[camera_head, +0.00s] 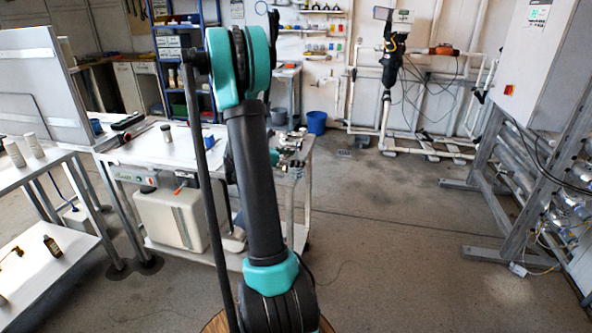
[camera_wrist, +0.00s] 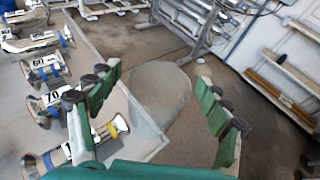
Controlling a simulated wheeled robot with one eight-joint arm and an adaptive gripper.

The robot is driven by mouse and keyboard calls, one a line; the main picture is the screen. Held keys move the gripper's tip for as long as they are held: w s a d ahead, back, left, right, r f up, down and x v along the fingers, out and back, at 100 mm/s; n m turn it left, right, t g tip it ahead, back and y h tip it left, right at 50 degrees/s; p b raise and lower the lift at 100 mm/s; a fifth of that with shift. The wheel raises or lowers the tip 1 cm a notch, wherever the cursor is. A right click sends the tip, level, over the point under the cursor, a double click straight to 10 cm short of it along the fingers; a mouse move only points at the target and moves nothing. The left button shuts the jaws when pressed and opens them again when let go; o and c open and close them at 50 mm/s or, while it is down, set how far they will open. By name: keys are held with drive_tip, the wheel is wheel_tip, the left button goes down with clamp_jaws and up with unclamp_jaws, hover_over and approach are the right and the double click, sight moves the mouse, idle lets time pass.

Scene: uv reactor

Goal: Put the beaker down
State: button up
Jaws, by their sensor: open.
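A translucent greyish round shape, which looks like the beaker (camera_wrist: 160,95), shows in the wrist view between the fingers of my gripper (camera_wrist: 159,80). The green fingers are spread wide, with a visible gap on each side of it. It overlaps the corner of the pale table (camera_wrist: 150,145); I cannot tell whether its base rests fully on the top. In the head view my arm hides the gripper, and I cannot make out the beaker there.
Several metal fittings with numbered labels (camera_wrist: 45,70) stand left of my gripper in the wrist view. The white bench (camera_head: 165,150) is behind my arm. A blue bucket (camera_head: 316,122) and metal frame (camera_head: 530,170) stand beyond open floor.

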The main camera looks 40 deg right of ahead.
drive_tip(key=c, duration=1.4)
wheel_tip(320, 180, up, 20)
drive_tip(key=shift+r, duration=0.1)
